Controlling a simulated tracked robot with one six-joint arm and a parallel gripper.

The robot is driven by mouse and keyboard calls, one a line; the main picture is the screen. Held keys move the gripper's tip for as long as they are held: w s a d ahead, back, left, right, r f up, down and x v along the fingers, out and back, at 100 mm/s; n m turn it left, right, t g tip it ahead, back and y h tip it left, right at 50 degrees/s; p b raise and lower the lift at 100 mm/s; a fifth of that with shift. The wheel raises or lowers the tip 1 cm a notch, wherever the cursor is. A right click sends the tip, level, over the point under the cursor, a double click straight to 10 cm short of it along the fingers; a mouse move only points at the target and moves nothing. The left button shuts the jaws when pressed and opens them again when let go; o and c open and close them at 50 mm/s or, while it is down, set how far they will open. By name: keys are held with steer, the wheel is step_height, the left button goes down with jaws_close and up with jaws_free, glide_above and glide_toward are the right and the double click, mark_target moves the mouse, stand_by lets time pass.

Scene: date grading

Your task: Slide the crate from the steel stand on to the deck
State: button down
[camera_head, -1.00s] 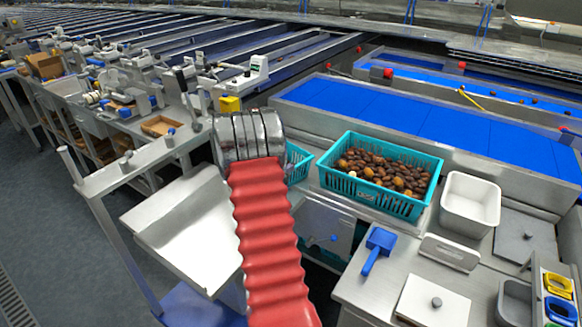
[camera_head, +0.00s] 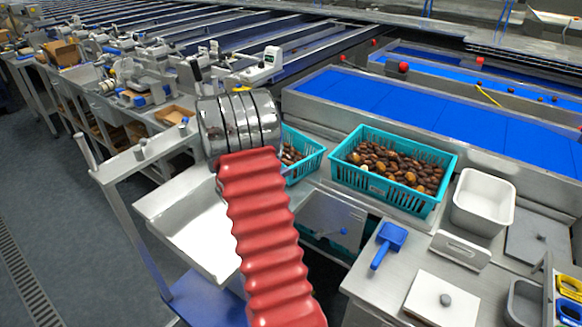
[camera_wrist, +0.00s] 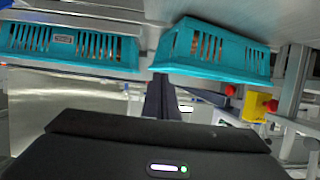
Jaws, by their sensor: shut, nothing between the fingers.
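Two teal slatted crates show in the head view. The larger crate (camera_head: 398,196), heaped with brown dates, sits on a steel surface right of my arm. The other crate (camera_head: 306,167), with some dates visible, is partly hidden behind my arm. The wrist view looks upside down; it shows the labelled crate (camera_wrist: 70,62) at left and the other crate (camera_wrist: 213,66) at right. My gripper (camera_wrist: 162,97) appears as dark fingers near the gap between them, shut and empty, with no clear contact. The head view hides it behind my arm. A white tray-like surface (camera_head: 195,236) lies left of my arm.
A white bin (camera_head: 484,201), a blue scoop (camera_head: 388,245) and a white board (camera_head: 441,301) stand on the right-hand bench. A blue conveyor (camera_head: 420,110) runs behind the crates. Open grey floor (camera_head: 70,235) lies at left.

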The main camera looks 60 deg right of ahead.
steer(key=shift+a, duration=1.15)
steer(key=shift+d, duration=0.1)
steer(key=d, duration=0.7)
steer(key=shift+s, duration=0.15)
steer(key=shift+d, duration=0.2)
